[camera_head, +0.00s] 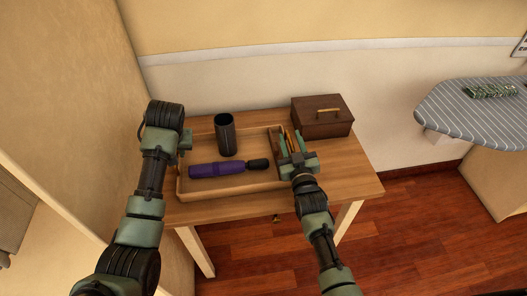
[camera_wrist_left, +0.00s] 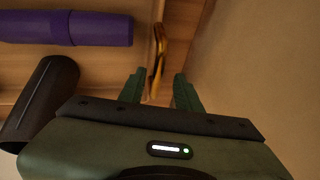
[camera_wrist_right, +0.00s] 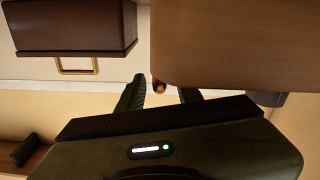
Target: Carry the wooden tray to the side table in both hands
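The wooden tray (camera_head: 236,187) lies on a wooden table (camera_head: 345,185) and holds a dark cup (camera_head: 225,135) and a purple bottle with a black cap (camera_head: 222,168). My left gripper (camera_head: 186,139) is at the tray's left end. In the left wrist view its fingers (camera_wrist_left: 159,92) are spread, with a brass-coloured tray handle (camera_wrist_left: 157,58) in line with the gap. My right gripper (camera_head: 297,153) is at the tray's right end. Contact cannot be seen there.
A dark brown box (camera_head: 322,118) with a handle stands on the table, close behind my right gripper. A striped ironing board (camera_head: 478,108) stands at the right with a green patterned item (camera_head: 490,91) on it. Open wooden floor (camera_head: 420,225) lies between. A tan panel is close at the left.

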